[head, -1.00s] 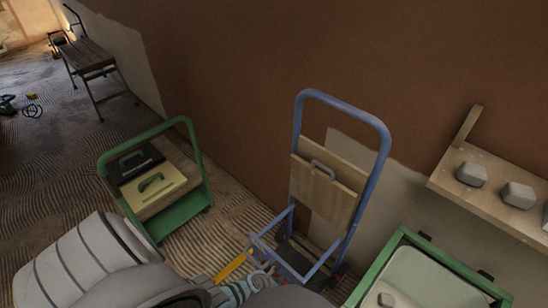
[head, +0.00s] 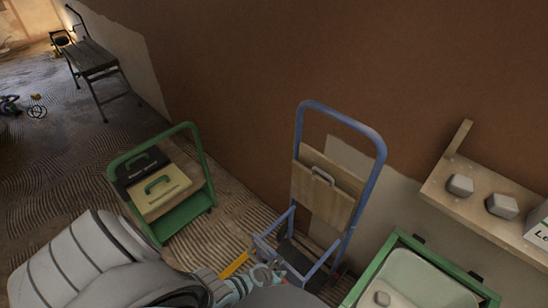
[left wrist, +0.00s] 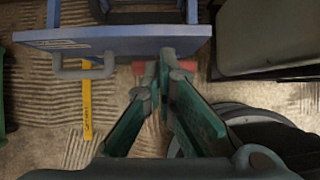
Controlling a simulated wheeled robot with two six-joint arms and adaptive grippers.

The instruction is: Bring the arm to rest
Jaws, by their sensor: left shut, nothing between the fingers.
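My left arm comes in from the lower left of the head view. My left gripper (head: 274,272) is at the bottom centre, in front of the base of a blue hand truck (head: 376,165), with its fingers partly hidden by my own arm. In the left wrist view the fingers of my left gripper (left wrist: 163,68) meet at their tips, shut and empty, below the edge of a blue plate (left wrist: 120,37). I cannot tell if they touch anything. My right gripper is in neither view.
A green cart (head: 185,218) carries a black case (head: 138,165) and a cream case (head: 160,192) on the left. A green-framed bin (head: 440,268) stands at lower right, below a wooden shelf (head: 470,205) with grey blocks. A yellow strip (head: 235,264) lies on the floor.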

